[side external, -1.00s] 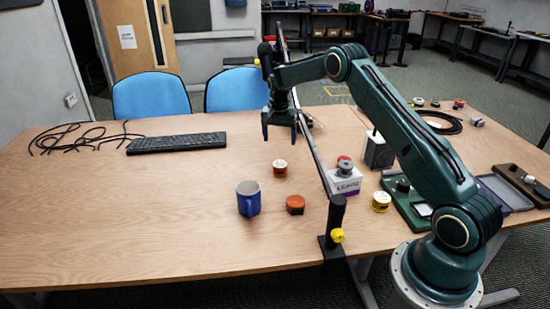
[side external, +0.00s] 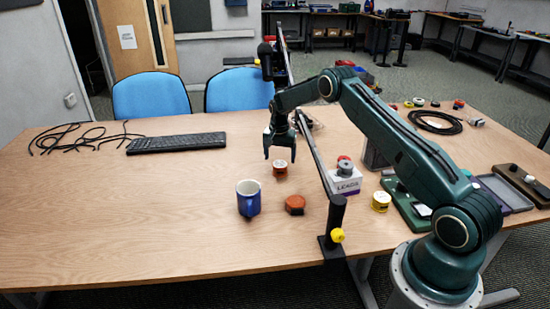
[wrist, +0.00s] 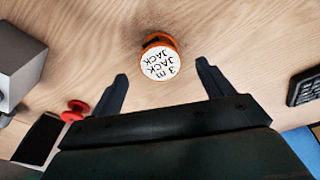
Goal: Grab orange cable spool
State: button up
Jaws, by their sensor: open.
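An orange cable spool (side external: 280,172) with a white top stands on the table, just below my gripper (side external: 280,156) in the side view. In the wrist view, the spool (wrist: 160,61) has a round white label reading "3 m JACK JACK" and orange sides. It appears between and ahead of the fingertips of my gripper (wrist: 162,72). The jaws are open and empty. A second, plainer orange-brown round item (side external: 295,205) lies nearer the camera.
A blue mug (side external: 248,200) stands to the left of the orange-brown item. A slanted pole (side external: 314,150) rises close to the right of my gripper. A LEADS box (side external: 345,184) and yellow spool (side external: 381,202) lie farther right. A keyboard (side external: 177,143) sits at left; the front-left table is clear.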

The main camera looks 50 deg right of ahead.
aim_at(280, 164)
jog(key=shift+f, duration=0.15)
jog(key=shift+w+d+f, duration=0.1)
jog(key=shift+d+f, duration=0.05)
jog(key=shift+f, duration=1.1)
jog(key=shift+w+d+f, duration=0.1)
jog(key=shift+d+f, duration=0.05)
jog(key=shift+f, duration=1.05)
jog(key=c, duration=1.1)
jog(key=shift+r, duration=0.1)
notch_tip(280, 164, up, 20)
jog(key=shift+f, duration=0.1)
